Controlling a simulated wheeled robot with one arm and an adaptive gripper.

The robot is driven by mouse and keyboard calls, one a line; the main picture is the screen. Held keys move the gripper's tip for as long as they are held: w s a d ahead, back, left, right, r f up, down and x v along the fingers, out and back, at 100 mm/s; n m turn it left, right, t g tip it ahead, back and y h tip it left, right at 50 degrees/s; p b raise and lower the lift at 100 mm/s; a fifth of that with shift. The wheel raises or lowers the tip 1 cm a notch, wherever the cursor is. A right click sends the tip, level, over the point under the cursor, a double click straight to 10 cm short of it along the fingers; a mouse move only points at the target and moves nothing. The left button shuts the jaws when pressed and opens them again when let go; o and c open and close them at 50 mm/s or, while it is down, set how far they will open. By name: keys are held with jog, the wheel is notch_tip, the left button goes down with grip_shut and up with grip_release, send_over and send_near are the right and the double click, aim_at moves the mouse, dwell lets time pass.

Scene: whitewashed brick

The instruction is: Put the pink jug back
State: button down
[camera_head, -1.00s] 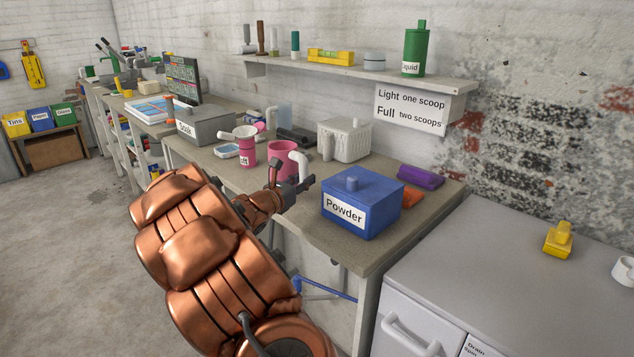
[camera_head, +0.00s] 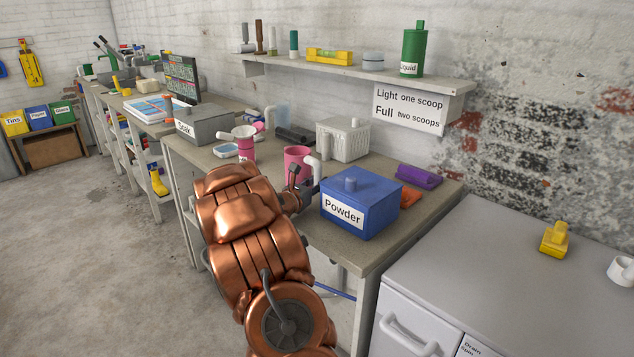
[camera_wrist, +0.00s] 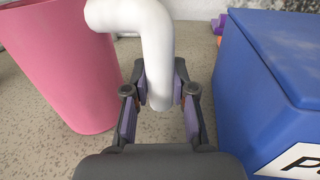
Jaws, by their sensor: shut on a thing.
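The pink jug (camera_head: 297,160) stands upright on the bench, left of the blue Powder box. Its white handle (camera_head: 313,166) faces my gripper. The jug (camera_wrist: 62,62) and its handle (camera_wrist: 150,50) fill the upper left of the wrist view. My gripper (camera_wrist: 162,95) is shut on the lower end of the handle, with a finger pad on each side. In the head view my gripper (camera_head: 307,187) is at the jug's right side, partly hidden by my copper arm. The jug's base seems to rest on the bench top.
The blue Powder box (camera_head: 360,205) stands close on the right of my gripper. A white ribbed container (camera_head: 343,140) is behind the jug. A smaller pink cup (camera_head: 247,150) and a grey Soak box (camera_head: 205,124) are to the left. A shelf (camera_head: 350,75) hangs above.

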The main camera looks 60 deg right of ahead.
jog(key=shift+r, duration=0.1)
jog(key=c, duration=1)
grip_release()
jog(key=shift+f, duration=0.2)
jog(key=shift+o, duration=0.2)
jog(key=shift+r, duration=0.15)
jog(key=shift+w+a, duration=0.1)
jog(key=shift+a, duration=0.15)
jog(key=a, duration=0.3)
jog(key=a+b, duration=0.1)
jog(key=a, duration=0.3)
jog(key=w+a, duration=0.1)
jog(key=a, duration=0.3)
jog(key=shift+a, duration=0.25)
jog(key=shift+s, duration=0.1)
